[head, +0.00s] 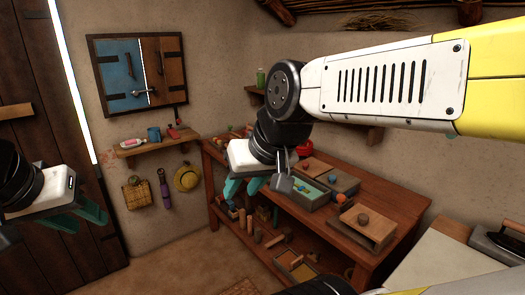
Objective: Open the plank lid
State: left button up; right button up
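On the workbench, a box with a flat wooden plank lid (368,224) and a round knob stands at the front right; the lid looks down. Another flat wooden lid or board (318,168) with a small knob lies further back. I cannot tell which is the plank lid. My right gripper (243,187) hangs above the left part of the bench, apart from both; its teal fingers look spread. A small grey object (284,182) shows beside it; I cannot tell whether they touch. My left gripper (80,216) is at the far left, fingers apart and empty, before the dark door.
An open box with a teal inside (297,194) holds small things between the two lids. The bench's lower shelf (285,250) carries several wooden pieces. A wall shelf (155,147) and shuttered window (138,72) are behind. My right arm crosses above the bench.

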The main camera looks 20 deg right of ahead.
aim_at(312, 167)
jog(key=i+j+z, duration=0.2)
jog(key=i, duration=0.6)
jog(key=i+z, duration=0.25)
jog(key=z, duration=0.15)
jog(key=i+z, duration=0.25)
jog(key=z, duration=0.15)
jog(key=i+z, duration=0.25)
jog(key=z, duration=0.2)
jog(key=i+j+z, duration=0.25)
jog(key=z, duration=0.15)
